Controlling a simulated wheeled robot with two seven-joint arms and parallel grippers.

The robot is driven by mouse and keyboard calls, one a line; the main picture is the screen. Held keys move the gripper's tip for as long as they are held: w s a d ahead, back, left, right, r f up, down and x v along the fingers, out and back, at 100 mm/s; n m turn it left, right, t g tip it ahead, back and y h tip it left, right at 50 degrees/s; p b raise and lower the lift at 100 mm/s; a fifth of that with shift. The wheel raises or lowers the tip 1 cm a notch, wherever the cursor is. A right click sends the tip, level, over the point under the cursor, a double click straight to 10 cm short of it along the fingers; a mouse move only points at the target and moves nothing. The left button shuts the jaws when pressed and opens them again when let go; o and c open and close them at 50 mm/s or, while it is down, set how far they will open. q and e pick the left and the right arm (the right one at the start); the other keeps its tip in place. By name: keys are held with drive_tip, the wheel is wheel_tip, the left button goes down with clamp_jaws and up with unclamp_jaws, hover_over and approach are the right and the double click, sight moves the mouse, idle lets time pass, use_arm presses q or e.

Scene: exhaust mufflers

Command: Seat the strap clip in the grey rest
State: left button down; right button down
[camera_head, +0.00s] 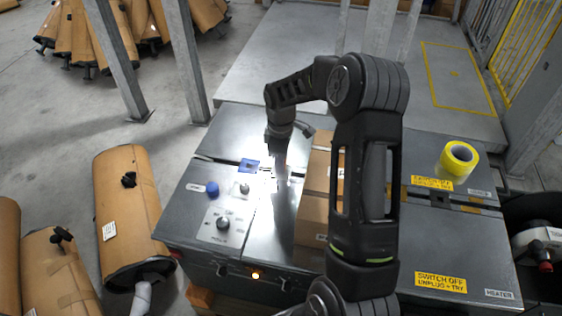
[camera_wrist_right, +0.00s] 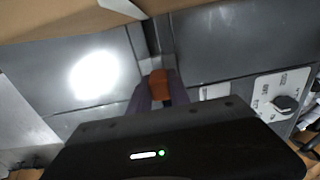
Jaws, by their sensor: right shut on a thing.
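My right gripper (camera_head: 277,172) reaches down over the metal bench top from the right arm. In the right wrist view, its two fingers (camera_wrist_right: 158,92) are shut on an orange-brown piece, the strap clip (camera_wrist_right: 159,84). The clip sits between the fingertips, over a dark seam in the grey surface. In the head view the clip is too small to make out. I cannot pick out the grey rest with certainty in either view. No left gripper shows.
The grey metal bench (camera_head: 270,225) carries a blue knob (camera_head: 212,188), a dark dial (camera_head: 222,224), a blue piece (camera_head: 249,165), cardboard boxes (camera_head: 312,215) and a yellow tape roll (camera_head: 459,158). My right arm hides part of the bench.

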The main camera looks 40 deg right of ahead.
drive_tip(key=shift+f+b, duration=0.35)
drive_tip(key=shift+f, duration=0.1)
drive_tip(key=c, duration=1.1)
unclamp_jaws()
drive_tip(key=shift+c, duration=0.2)
drive_tip(key=shift+r, duration=3.95)
